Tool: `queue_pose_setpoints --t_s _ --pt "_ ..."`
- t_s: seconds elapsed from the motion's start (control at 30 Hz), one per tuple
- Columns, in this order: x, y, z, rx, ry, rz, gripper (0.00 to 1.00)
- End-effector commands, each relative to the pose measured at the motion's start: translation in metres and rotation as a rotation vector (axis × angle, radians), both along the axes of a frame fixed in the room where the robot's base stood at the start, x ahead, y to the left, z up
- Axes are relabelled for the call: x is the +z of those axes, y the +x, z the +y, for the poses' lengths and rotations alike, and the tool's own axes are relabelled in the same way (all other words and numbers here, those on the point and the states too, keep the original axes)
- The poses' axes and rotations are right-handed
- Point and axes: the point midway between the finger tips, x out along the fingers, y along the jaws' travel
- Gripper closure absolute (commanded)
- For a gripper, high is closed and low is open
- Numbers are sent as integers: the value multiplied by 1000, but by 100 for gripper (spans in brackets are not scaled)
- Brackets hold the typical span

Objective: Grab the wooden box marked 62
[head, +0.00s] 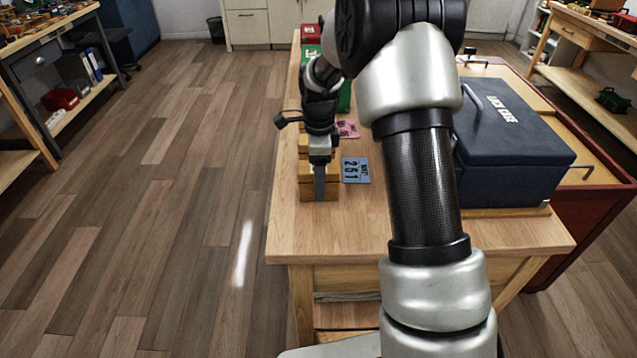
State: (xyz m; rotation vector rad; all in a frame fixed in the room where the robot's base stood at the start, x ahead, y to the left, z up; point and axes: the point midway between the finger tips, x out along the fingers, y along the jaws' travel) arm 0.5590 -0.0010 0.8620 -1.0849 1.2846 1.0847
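A wooden box (306,190) stands near the front left corner of the wooden bench, with a blue card (356,170) to its right. My gripper (319,188) points down at this box, and one finger shows in front of its near face. The fingers are seen edge-on, so I cannot tell whether they are open or shut, or whether they touch the box. Another wooden piece (303,143) shows behind it, partly hidden by my gripper. I see no readable 62 on any box.
A dark blue case (510,140) stands on the bench at right. A pink card (347,129), a green box (312,52) and a red box (311,33) are farther back. My arm hides the bench's middle. The floor (170,220) at left is clear.

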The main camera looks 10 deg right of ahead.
Motion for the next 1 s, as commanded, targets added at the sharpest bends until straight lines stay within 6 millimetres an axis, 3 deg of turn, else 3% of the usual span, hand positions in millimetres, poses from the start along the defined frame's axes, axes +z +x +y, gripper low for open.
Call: queue_pose_setpoints --t_s 0.1,0.33,0.63,0.87,1.0 --pt "-16 -1 1 1 1 2 34" --pt "-17 0 1 1 1 0 34" --pt "-17 0 1 1 1 0 85" --pt "-15 0 1 1 1 -1 85" --pt "1 1 1 1 0 -5 85"
